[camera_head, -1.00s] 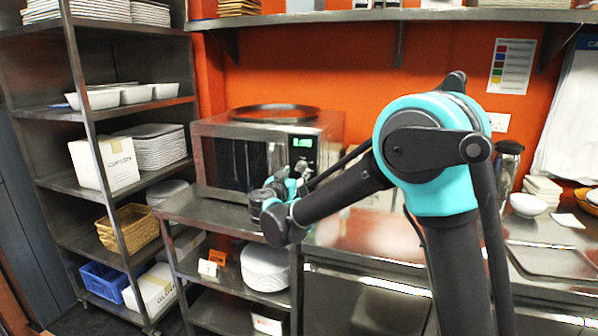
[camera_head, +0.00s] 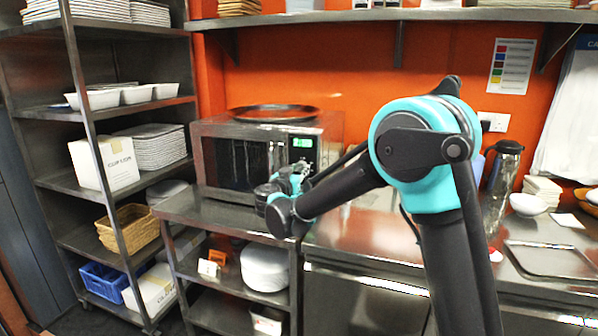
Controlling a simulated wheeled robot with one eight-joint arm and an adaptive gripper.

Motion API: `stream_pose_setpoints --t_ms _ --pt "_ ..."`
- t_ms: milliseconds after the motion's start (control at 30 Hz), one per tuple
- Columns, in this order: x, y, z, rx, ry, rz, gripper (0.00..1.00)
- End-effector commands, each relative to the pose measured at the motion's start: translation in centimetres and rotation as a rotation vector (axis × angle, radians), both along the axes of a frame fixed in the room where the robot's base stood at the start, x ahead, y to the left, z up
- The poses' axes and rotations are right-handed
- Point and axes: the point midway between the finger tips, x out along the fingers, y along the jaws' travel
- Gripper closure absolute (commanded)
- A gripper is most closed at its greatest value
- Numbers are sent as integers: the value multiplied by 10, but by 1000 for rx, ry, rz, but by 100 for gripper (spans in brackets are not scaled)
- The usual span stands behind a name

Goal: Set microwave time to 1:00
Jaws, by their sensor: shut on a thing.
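The microwave (camera_head: 240,160) is a silver box with a dark glass door, standing on the steel counter at the back. Its control panel is on the right of its front, with a small lit green display (camera_head: 302,142) whose digits are too small to read. My gripper (camera_head: 297,172) is at the lower part of the control panel. My arm's wrist hides most of its fingers and the lower controls. It appears shut, on what seems to be the panel's dial, but the contact itself is hidden.
A round dark tray (camera_head: 275,113) lies on top of the microwave. A steel rack (camera_head: 90,185) with dishes and baskets stands at left. A jug (camera_head: 503,165) and bowls (camera_head: 528,204) stand at right. A wall shelf (camera_head: 400,15) runs above.

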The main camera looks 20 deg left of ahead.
Motion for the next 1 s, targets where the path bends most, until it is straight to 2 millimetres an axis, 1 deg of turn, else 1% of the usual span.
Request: stream_pose_setpoints --t_ms 267,467,667,1000 --pt "0 0 0 -21 2 0 96" --pt "0 0 0 -106 8 1 96" --pt "0 0 0 -259 20 1 96" --pt "0 -1 0 -582 46 1 96"
